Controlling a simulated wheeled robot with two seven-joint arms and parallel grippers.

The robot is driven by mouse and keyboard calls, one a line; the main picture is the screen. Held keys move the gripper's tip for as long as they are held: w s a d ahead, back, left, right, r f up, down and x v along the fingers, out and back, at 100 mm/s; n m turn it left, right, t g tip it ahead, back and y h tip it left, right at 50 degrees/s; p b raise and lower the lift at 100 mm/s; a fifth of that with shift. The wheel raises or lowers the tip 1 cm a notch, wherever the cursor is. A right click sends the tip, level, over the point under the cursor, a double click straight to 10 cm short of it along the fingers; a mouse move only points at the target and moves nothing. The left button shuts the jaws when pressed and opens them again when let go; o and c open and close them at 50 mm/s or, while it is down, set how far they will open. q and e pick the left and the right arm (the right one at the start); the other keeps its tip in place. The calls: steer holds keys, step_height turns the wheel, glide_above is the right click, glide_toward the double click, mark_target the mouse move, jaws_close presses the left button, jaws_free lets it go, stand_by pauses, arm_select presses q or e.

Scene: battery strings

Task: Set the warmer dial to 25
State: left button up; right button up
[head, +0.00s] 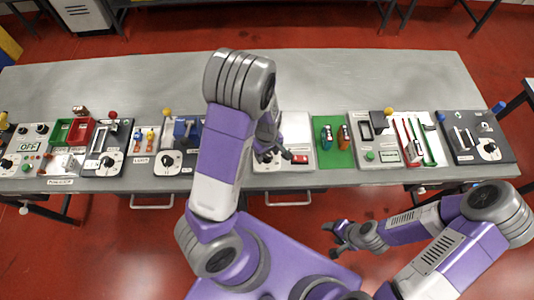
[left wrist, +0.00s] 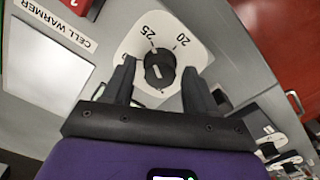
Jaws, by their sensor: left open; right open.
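The black warmer dial (left wrist: 160,68) sits on a white plate with the printed numbers 25 and 20, beside a panel labelled CELL WARMER (left wrist: 55,25). In the left wrist view my left gripper (left wrist: 159,72) is open, with one finger on each side of the dial; I cannot tell whether they touch it. The dial's exact setting is hard to read. In the head view my left gripper (head: 272,152) is over the white warmer unit (head: 296,128) and partly hides it. My right gripper (head: 340,236) is open and empty, in front of the table.
Several other panels with dials and levers line the front of the grey table (head: 130,85). A green mat (head: 334,155) with small coloured items lies right of the warmer. The back of the table is clear.

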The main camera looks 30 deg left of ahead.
mark_target(267, 155)
arm_select(q)
step_height(267, 155, up, 4)
steer(key=p, duration=0.3)
steer(key=shift+f+p, duration=0.2)
steer(key=shift+p, duration=0.1)
steer(key=shift+f, duration=0.1)
stand_by(0.5)
